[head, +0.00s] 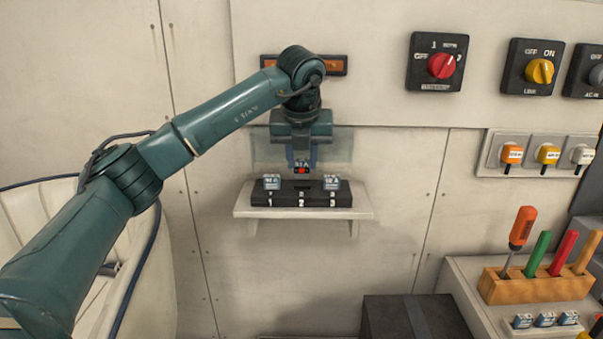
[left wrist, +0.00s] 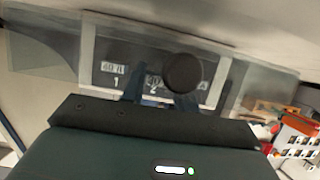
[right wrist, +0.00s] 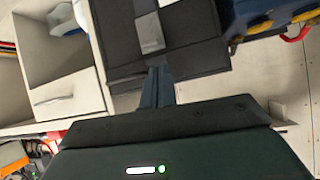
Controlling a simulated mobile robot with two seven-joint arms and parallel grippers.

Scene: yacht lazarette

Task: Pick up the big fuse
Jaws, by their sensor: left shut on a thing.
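My left gripper (head: 301,160) points down over the middle of the black fuse block (head: 302,198) and is shut on a blue-grey fuse (head: 301,167) with a red mark. The held fuse is just above or at the block's middle position; contact cannot be told. Two similar labelled fuses stand upright on the block, one at left (head: 271,182) and one at right (head: 332,183). In the left wrist view, a dark round shape (left wrist: 183,73) partly covers the middle labels. My right gripper (right wrist: 157,88) shows only in its own wrist view, with its fingers together and nothing visible between them.
The block sits on a small white wall shelf (head: 245,213). Rotary switches, including a red one (head: 441,66), are on the wall at upper right. A wooden tool rack (head: 538,287) and several small fuses (head: 545,319) are on the right bench. A dark box (head: 412,318) stands below.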

